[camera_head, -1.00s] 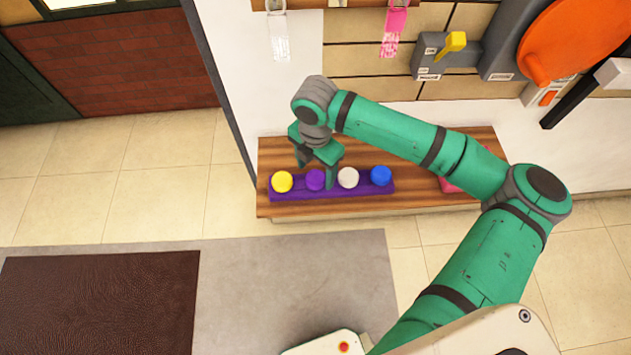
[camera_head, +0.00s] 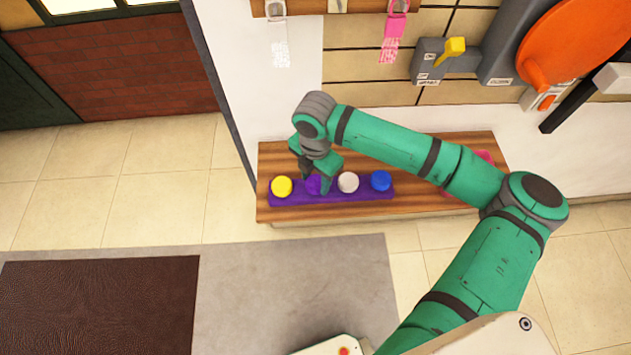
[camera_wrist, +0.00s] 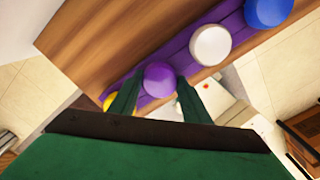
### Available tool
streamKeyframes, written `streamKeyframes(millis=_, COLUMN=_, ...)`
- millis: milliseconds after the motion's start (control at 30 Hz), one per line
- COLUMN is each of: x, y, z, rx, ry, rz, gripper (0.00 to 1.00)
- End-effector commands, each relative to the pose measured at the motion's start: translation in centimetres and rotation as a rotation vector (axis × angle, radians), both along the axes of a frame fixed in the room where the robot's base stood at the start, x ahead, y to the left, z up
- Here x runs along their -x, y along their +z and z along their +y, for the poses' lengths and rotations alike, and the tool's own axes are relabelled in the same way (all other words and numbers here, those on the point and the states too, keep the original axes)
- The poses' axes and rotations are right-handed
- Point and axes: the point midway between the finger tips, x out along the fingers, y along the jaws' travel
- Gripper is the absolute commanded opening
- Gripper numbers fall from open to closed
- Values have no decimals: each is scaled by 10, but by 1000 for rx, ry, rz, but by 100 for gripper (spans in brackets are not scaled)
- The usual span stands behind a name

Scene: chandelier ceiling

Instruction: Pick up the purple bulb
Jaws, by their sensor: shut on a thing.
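The purple bulb (camera_head: 313,185) sits in the purple holder (camera_head: 348,195) on the wooden shelf, between a yellow bulb and a white bulb. My gripper (camera_head: 317,184) has come down over it and is shut on it, partly hiding it in the head view. In the wrist view the purple bulb (camera_wrist: 159,79) lies between the two green fingertips of my gripper (camera_wrist: 158,84). I cannot see any gap between the bulb and the holder.
The yellow bulb (camera_head: 281,187) is close on the left. The white bulb (camera_head: 348,182) and the blue bulb (camera_head: 381,181) are on the right in the same row. The wooden shelf (camera_head: 285,156) has bare room behind the row. A wall stands behind it.

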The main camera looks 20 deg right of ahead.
Motion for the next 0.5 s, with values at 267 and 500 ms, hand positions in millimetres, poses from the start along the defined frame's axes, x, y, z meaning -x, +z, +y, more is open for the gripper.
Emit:
streamKeyframes(millis=267, x=-1, y=22, z=0, rx=0, ry=1, rz=-2, gripper=21)
streamKeyframes(millis=500, x=27, y=63, z=-5, rx=-1, ry=1, rz=-3, gripper=21)
